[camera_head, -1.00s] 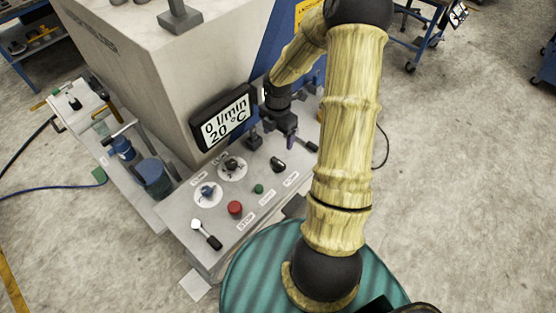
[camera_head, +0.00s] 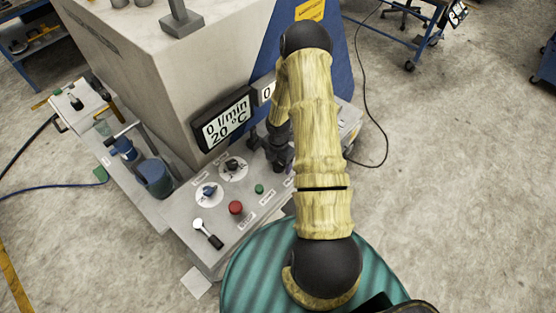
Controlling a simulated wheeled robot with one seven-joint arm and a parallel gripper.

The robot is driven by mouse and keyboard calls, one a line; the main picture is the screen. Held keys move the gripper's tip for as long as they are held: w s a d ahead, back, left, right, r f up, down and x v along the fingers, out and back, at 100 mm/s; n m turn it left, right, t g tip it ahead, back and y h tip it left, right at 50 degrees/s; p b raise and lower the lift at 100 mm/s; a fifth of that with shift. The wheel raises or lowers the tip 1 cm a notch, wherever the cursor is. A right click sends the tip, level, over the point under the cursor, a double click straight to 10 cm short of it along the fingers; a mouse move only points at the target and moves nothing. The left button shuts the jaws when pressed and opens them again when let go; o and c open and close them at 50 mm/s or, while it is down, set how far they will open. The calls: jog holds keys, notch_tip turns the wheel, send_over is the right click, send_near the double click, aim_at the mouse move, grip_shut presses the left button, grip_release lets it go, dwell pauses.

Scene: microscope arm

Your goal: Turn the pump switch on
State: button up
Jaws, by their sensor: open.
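The control panel (camera_head: 225,225) carries a blue rotary knob (camera_head: 208,191), a black rotary knob (camera_head: 233,165), a red button (camera_head: 236,207), a green button (camera_head: 259,189) and a lever with a white ball end (camera_head: 207,234). The labels are too small to read, so I cannot tell which control is the pump switch. My gripper (camera_head: 280,164) is open, pointing down at the panel right of the black knob. It hides the dark knob seen there earlier; I cannot tell whether it touches it.
A display (camera_head: 225,120) reading 0 l/min and 20 °C stands behind the panel on a big grey machine (camera_head: 160,60), with a second display (camera_head: 264,90) partly hidden by my arm. A blue cylinder (camera_head: 154,178) stands left. Open floor lies at the right.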

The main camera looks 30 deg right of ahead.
jog(key=c, duration=1)
jog(key=shift+m, duration=0.3)
jog(key=m+b, duration=0.2)
jog(key=m, duration=0.2)
jog(key=shift+f, duration=0.1)
jog(key=m+b, duration=0.2)
jog(key=m, duration=0.2)
jog(key=shift+m, duration=0.3)
jog(key=m+b, duration=0.2)
jog(key=m, duration=0.2)
jog(key=shift+m, duration=0.3)
jog(key=shift+m+b, duration=1)
jog(key=shift+m, duration=1.1)
